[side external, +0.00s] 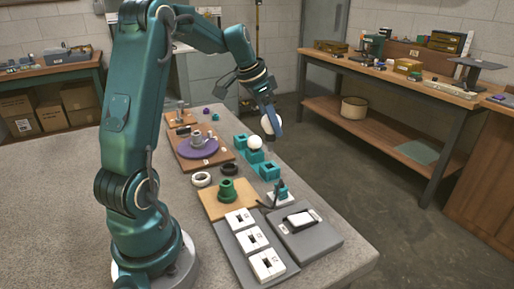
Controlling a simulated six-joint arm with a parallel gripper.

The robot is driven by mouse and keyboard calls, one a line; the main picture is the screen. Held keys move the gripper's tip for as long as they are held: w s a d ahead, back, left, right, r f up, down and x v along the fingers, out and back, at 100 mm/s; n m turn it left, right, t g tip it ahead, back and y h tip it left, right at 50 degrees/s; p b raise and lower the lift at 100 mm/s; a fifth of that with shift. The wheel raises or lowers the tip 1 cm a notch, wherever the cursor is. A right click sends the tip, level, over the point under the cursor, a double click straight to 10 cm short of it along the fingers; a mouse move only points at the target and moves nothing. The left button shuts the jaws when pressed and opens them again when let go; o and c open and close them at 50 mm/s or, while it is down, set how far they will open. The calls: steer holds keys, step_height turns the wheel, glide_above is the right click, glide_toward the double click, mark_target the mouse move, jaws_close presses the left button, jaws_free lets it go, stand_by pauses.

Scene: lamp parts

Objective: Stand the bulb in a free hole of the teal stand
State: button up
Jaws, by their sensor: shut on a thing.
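The teal stand (268,171) runs in a short row of teal blocks near the far right edge of the grey table. A round white bulb (255,143) sits at the middle block of the stand. My gripper (272,124) is above the stand's far end, shut on another round white bulb (267,125). This held bulb is partly hidden by the gripper and appears raised clear of the stand. The blocks at both ends of the stand show no bulb. The hole openings are too small to make out.
A purple disc (197,149) lies on a brown board left of the stand. A green part (227,191) sits on a tan board. White switch-like blocks (254,239) and a grey plate (318,237) fill the near end.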

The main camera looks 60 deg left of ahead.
mark_target(270, 150)
steer(key=shift+f, duration=2.05)
steer(key=shift+f, duration=1.2)
steer(key=shift+f, duration=0.7)
stand_by(0.5)
steer(key=o, duration=1.2)
